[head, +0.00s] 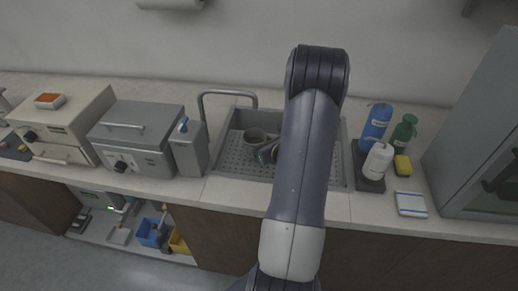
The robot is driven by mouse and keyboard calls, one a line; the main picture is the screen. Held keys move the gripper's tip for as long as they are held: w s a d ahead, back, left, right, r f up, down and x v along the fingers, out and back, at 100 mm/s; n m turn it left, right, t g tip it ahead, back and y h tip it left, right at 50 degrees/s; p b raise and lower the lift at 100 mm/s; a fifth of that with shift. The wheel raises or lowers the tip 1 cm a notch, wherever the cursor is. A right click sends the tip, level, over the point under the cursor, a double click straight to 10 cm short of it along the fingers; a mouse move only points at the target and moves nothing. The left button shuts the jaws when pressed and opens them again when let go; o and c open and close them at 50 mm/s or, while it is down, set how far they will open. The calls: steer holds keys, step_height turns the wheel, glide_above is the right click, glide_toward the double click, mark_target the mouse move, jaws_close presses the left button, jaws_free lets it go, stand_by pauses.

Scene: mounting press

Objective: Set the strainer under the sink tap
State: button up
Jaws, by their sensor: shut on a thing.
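The strainer (253,134) is a small round grey cup in the sink (228,166), near the sink's back left part. The grey tap (228,93) arches over the sink's back left edge. Its spout end is just above and behind the strainer in the picture. My gripper (265,151) is at the strainer's front right side, shut on it. My arm covers the middle of the sink and part of the gripper. I cannot tell whether the strainer touches the sink floor.
Left of the sink stand a grey box-shaped machine (138,138) and a beige one (65,125). Right of it are a blue bottle (376,125), a white bottle (377,161), a green bottle (404,134), a yellow sponge (402,165) and a folded cloth (411,204).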

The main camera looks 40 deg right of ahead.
steer(key=shift+f, duration=1.4)
steer(key=shift+f, duration=0.2)
steer(key=o, duration=1)
steer(key=shift+r, duration=0.15)
steer(key=shift+r, duration=0.15)
steer(key=b+v, duration=0.1)
steer(key=v, duration=1.1)
